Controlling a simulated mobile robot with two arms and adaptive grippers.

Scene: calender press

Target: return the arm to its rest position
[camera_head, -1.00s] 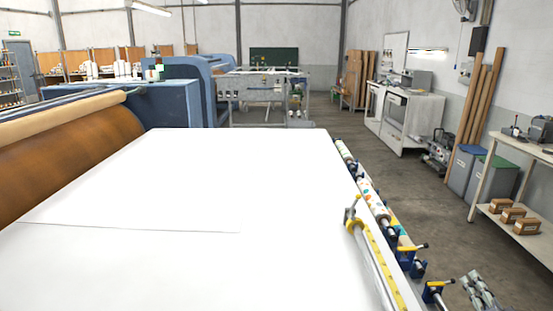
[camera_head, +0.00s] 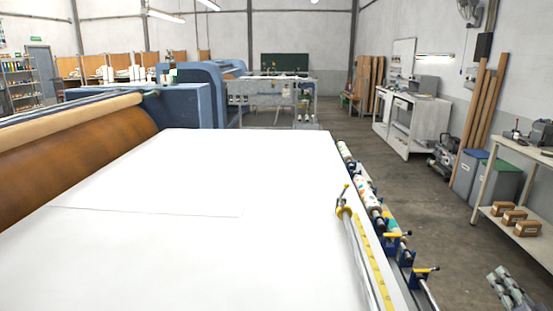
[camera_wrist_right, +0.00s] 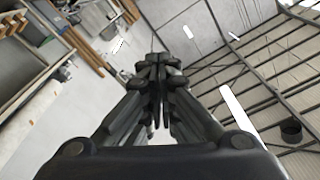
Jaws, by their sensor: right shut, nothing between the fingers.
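My right gripper (camera_head: 508,285) shows at the bottom right corner of the head view, over the floor and to the right of the white-covered table. In the right wrist view its dark fingers (camera_wrist_right: 158,80) are together, with nothing between them. That view looks out past the fingers at wall, floor and roof beams, tilted. My left gripper is not in view.
A large white-topped table (camera_head: 200,255) fills the front. Along its right edge are a yellow-marked rail (camera_head: 365,255) and patterned rolls (camera_head: 367,195). A brown roller (camera_head: 80,150) stands at left. A workbench (camera_head: 525,150) stands at right, with open floor (camera_head: 430,205) between.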

